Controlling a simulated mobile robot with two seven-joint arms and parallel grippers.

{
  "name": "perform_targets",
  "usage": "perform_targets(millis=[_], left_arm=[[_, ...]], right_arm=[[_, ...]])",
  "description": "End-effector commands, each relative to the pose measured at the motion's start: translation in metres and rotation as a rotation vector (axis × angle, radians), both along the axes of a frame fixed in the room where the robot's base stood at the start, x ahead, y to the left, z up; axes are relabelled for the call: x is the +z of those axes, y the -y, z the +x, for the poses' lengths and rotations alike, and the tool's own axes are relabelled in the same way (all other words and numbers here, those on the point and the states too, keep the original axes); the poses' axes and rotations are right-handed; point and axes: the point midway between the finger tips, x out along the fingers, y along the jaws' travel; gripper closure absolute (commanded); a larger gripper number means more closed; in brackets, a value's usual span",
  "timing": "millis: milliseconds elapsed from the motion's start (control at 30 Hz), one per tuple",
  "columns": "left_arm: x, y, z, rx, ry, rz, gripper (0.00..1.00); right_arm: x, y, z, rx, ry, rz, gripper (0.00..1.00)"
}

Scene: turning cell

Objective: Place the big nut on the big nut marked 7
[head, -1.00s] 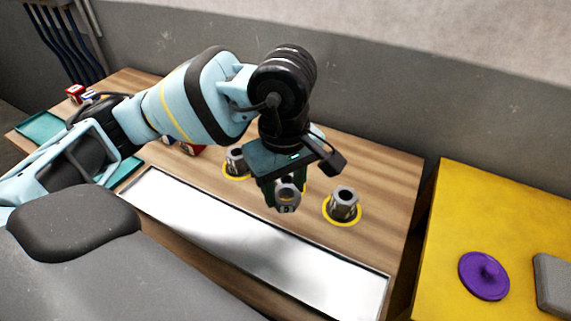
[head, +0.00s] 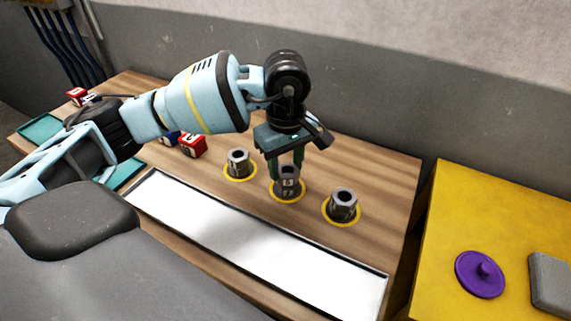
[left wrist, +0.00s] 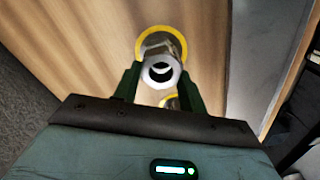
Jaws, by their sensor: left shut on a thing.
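My left gripper (head: 287,168) points down over the middle yellow ring (head: 289,200), shut on a grey hex nut (head: 288,173). The held nut is upright and in line with another grey nut (head: 286,190) standing in that ring; they look stacked, but I cannot tell whether they touch. Markings show on their faces, too small to read surely. In the left wrist view, the held nut (left wrist: 160,70) shows its round bore between the fingers. Other grey nuts stand in the left ring (head: 238,164) and the right ring (head: 343,206). My right gripper is not in view.
A white panel (head: 250,245) lies along the wooden bench's front. Red (head: 193,147) and blue blocks stand left of the rings. A teal tray (head: 40,128) is at the far left. A yellow table (head: 450,220) with a purple lidded disc (head: 481,274) stands right.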

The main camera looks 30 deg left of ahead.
Motion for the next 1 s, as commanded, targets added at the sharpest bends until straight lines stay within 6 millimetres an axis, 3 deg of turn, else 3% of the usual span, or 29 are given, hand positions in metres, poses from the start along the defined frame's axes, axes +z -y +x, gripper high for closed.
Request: perform_targets(millis=[467, 500, 633, 1000], left_arm=[[-0.0124, -0.0001, 0.0002, 0.0, 0.001, 0.0, 0.87], [-0.0121, -0.0002, 0.0001, 0.001, 0.001, 0.0, 0.55], [-0.0115, -0.0001, 0.0, 0.001, 0.001, 0.0, 0.38], [-0.0059, 0.0, 0.0002, 0.0, 0.004, 0.0, 0.37]], right_arm=[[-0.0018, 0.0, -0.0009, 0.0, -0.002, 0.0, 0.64], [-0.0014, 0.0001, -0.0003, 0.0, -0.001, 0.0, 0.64], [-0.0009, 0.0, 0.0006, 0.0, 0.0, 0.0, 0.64], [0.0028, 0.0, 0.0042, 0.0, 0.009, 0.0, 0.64]])
